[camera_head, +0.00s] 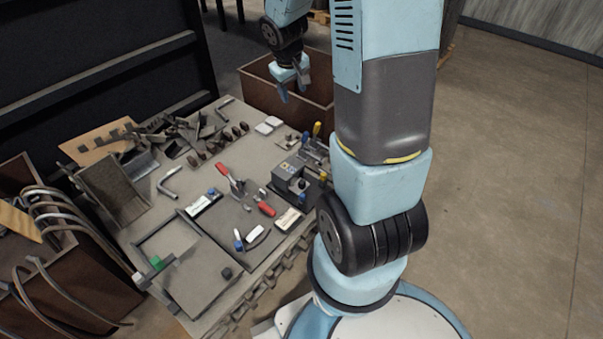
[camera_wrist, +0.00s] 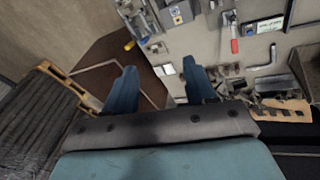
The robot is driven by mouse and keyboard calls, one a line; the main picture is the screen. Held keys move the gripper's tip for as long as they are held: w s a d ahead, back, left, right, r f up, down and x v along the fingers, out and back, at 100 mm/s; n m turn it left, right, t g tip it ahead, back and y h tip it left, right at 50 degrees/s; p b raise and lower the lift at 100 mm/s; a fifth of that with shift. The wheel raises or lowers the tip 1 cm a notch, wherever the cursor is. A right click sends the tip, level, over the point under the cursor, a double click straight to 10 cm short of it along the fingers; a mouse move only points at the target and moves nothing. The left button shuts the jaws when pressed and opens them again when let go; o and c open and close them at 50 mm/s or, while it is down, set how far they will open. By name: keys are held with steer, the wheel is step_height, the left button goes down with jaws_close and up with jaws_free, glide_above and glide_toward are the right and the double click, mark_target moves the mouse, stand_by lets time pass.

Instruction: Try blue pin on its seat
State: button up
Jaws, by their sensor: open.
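My gripper (camera_head: 294,87) is open and empty, high above the brown bin at the table's far end. In the wrist view its two blue fingers (camera_wrist: 160,78) are spread apart with nothing between them. A small blue piece (camera_head: 238,243) on the dark mat at the table's near side may be the blue pin. Other small blue bits show by the white-labelled block (camera_head: 203,203) and on the dark fixture block (camera_head: 300,183). Which of these is the pin, and where its seat is, I cannot tell at this size. My gripper is far from all of them.
The grey table (camera_head: 205,165) carries a red-handled clamp (camera_head: 224,174), a red piece (camera_head: 266,208), an L-shaped hex key (camera_head: 168,184) and dark brackets. The brown bin (camera_head: 262,98) stands at the far end. Curved hoses (camera_head: 75,215) crowd the left. Open floor lies at right.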

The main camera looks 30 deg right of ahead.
step_height(320, 180, down, 17)
steer(key=w+d+n+g, duration=0.1)
steer(key=w+d, duration=0.1)
steer(key=w, duration=0.1)
steer(key=n+g+y, duration=0.2)
glide_above(302, 195)
step_height(302, 195, down, 20)
step_height(302, 195, down, 12)
steer(key=shift+w+f, duration=0.1)
jaws_close()
